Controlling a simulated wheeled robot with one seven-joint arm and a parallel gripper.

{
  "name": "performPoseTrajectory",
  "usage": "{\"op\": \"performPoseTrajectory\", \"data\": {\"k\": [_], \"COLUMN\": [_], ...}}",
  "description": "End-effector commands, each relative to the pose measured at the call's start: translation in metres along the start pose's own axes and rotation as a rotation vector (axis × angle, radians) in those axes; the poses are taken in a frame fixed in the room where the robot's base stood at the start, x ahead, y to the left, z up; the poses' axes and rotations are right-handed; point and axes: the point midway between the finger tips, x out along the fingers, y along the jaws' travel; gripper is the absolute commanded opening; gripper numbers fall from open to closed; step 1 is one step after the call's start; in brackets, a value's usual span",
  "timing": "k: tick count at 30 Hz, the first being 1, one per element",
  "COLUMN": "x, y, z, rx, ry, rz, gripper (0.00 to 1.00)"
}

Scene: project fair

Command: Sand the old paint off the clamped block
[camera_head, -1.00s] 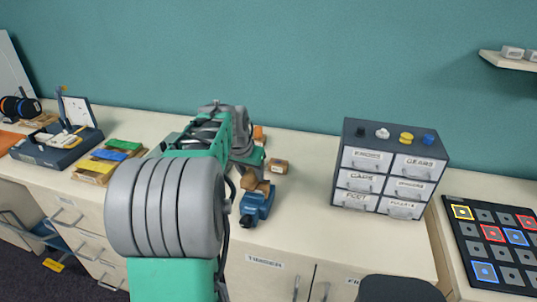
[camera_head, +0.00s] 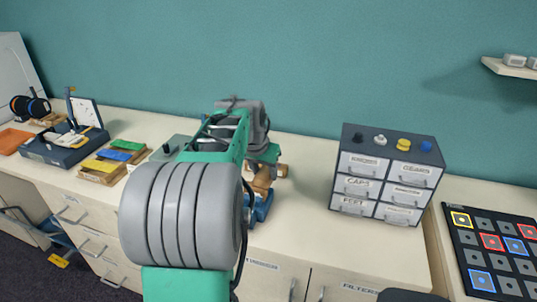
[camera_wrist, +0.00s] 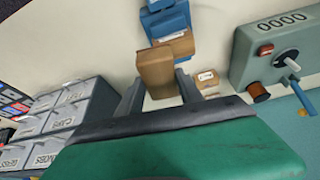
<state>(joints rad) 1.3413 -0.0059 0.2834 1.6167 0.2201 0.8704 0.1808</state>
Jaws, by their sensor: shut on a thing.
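My gripper (camera_wrist: 160,82) is shut on a brown sanding block (camera_wrist: 155,68) in the wrist view, with a finger on each side of it. Just beyond it a wooden block (camera_wrist: 181,44) with a pale patch sits in the blue vise (camera_wrist: 170,20). The held block overlaps the clamped block in this view; I cannot tell whether they touch. How much paint is on the clamped block is too small to tell.
A small labelled box (camera_wrist: 207,81) lies close beside the gripper. A grey device with a counter and crank (camera_wrist: 280,50) stands at the right in the wrist view. A grey drawer cabinet (camera_head: 385,175) stands right of the vise, with bare bench between them.

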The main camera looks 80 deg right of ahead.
Motion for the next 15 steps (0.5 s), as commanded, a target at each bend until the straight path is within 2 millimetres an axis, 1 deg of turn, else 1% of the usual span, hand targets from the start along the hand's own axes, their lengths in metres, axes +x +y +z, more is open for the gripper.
{"op": "performPoseTrajectory", "data": {"k": [1, 3, 12, 15], "x": [-0.009, -0.015, -0.040, -0.045], "y": [-0.001, -0.002, -0.006, -0.007], "z": [-0.004, -0.006, -0.014, -0.016], "rx": [-0.002, -0.003, -0.009, -0.011], "ry": [0.003, 0.003, 0.003, 0.003], "rz": [-0.002, -0.003, -0.005, -0.006], "gripper": [0.05, 0.05, 0.05, 0.05]}}
